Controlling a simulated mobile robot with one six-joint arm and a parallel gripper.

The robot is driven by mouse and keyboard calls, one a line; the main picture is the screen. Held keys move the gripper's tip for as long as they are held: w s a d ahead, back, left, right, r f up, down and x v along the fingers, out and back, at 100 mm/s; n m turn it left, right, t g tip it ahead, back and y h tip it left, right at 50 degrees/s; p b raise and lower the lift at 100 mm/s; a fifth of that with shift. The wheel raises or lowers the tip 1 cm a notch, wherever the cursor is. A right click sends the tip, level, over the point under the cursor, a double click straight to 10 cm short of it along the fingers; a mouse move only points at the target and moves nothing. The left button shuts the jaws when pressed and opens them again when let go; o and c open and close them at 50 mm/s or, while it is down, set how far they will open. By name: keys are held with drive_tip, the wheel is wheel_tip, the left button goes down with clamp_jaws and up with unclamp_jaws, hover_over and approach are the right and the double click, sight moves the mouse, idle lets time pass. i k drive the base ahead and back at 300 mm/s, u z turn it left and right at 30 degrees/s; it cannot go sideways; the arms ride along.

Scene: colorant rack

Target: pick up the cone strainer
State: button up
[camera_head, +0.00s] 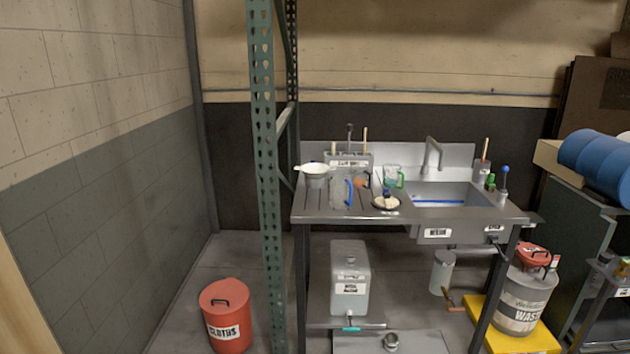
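A shallow white, round item with small side tabs (315,169), which looks like the cone strainer, sits at the left end of the metal sink bench (430,212). My gripper is not in view.
A clear jug with a blue handle (340,192) stands just right of the can. A green perforated rack post (268,180) rises left of the bench.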

sight(313, 171)
drive_tip(key=k, duration=0.65)
drive_tip(key=u, duration=0.4)
drive_tip(key=i, duration=0.65)
drive_tip(key=u, duration=0.75)
drive_tip(key=i, duration=1.5)
drive_tip(key=u, duration=0.1)
